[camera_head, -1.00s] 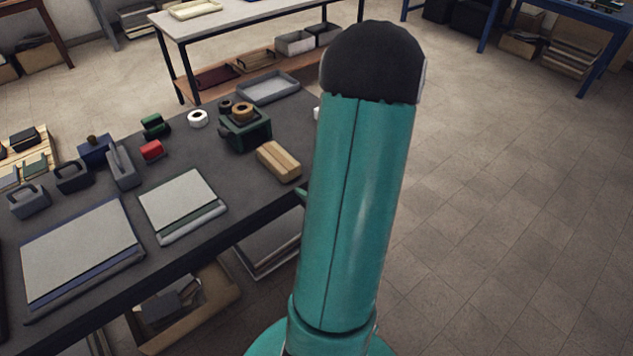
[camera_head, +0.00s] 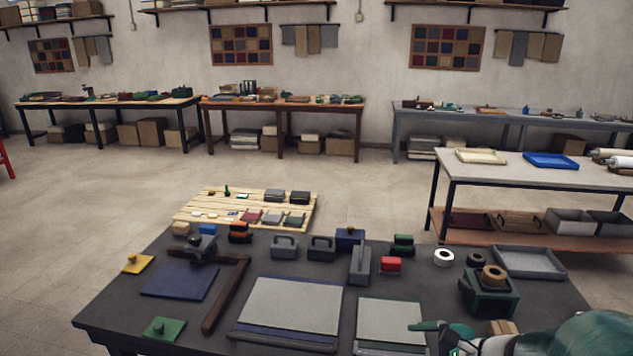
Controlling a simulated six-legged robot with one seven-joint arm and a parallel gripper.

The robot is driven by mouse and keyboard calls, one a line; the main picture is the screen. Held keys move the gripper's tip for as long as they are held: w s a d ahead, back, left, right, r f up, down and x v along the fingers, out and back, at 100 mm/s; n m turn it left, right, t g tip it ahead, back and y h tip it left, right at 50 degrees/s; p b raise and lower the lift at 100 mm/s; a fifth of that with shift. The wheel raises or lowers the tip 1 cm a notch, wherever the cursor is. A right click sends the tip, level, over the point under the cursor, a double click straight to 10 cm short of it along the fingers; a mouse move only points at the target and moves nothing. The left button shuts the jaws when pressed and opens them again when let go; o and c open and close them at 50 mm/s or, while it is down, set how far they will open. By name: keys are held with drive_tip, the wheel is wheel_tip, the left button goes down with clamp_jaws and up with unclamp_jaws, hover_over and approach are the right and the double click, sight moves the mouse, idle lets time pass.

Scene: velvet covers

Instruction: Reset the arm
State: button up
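My teal arm (camera_head: 597,335) shows only in part at the lower right corner, low over the table's front right side. What looks like a finger of my gripper (camera_head: 430,326) points left over the right-hand grey board (camera_head: 390,318). The rest of my gripper is cut off by the bottom edge, so its opening is unclear. I see nothing held in it.
The dark worktable (camera_head: 120,308) fills the foreground. It carries another grey board (camera_head: 292,305), a green tape dispenser (camera_head: 490,297), a red block (camera_head: 390,264) and a grey tray (camera_head: 530,262). A pale bench (camera_head: 500,176) stands behind at right. Open floor lies left.

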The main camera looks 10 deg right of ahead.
drive_tip(key=s+a+r+n+g+h, duration=0.1)
drive_tip(key=s+a+r+n+h, duration=0.2)
drive_tip(key=n, duration=0.7)
drive_tip(key=s+a+r+n+g+h, duration=0.1)
drive_tip(key=s+a+r+n+h, duration=0.2)
drive_tip(key=a+r+n, duration=0.4)
drive_tip(key=s+a+n, duration=0.1)
drive_tip(key=a+n, duration=0.1)
drive_tip(key=n, duration=0.1)
drive_tip(key=shift+s+a+r+g, duration=0.2)
drive_tip(key=shift+a+r+g, duration=0.15)
drive_tip(key=shift+r+g, duration=0.05)
